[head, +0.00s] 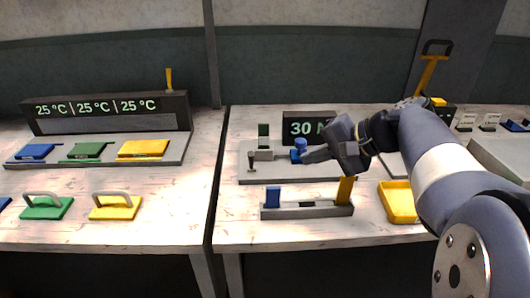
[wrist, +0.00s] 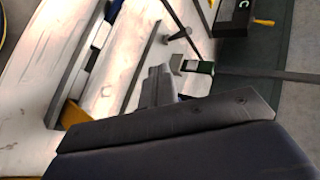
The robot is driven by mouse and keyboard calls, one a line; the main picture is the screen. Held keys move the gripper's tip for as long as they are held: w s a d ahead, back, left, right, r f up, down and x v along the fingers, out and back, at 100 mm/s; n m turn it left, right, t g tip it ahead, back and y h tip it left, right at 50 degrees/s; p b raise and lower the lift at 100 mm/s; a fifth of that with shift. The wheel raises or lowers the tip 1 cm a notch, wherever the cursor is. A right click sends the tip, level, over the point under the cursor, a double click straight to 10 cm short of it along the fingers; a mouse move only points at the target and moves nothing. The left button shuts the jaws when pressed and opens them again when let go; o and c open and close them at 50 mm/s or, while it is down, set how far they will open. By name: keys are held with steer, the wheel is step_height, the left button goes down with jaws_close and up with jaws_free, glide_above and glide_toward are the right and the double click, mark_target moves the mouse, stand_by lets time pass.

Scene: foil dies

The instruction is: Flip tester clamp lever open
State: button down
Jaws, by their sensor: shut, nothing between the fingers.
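The tester is a grey base plate (head: 283,175) on the right-hand bench, with a dark display (head: 308,127) reading 30 behind it. On the plate are a grey clamp piece (head: 263,155), a dark T-shaped post (head: 252,162) and a blue knob-like part (head: 300,146). Which of these is the lever is unclear. My gripper (head: 308,157) is shut and empty, its tips beside the blue part; contact cannot be told. In the wrist view my gripper (wrist: 158,73) points at the plate, near the dark T-shaped post (wrist: 178,20). The blue part is not discernible there.
In front of the tester is a grey holder (head: 310,211) with a blue block and an upright yellow block. A yellow tray (head: 399,203) is at right. The left bench carries a heater unit (head: 105,112) and several coloured dies, with a gap between the benches.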

mark_target(252, 162)
steer(key=shift+w+r, duration=0.2)
steer(key=b+x, duration=0.1)
steer(key=x, duration=0.9)
steer(key=shift+a, duration=0.1)
steer(key=shift+w+a+r, duration=0.2)
steer(key=shift+w+a, duration=0.35)
steer(key=shift+a, duration=0.2)
steer(key=shift+w+a+r, duration=0.25)
steer(key=shift+w+a, duration=0.3)
steer(key=shift+a, duration=0.25)
steer(key=shift+r+p, duration=0.1)
steer(key=shift+p, duration=0.35)
steer(key=shift+w+r+p, duration=0.15)
steer(key=shift+p, duration=0.2)
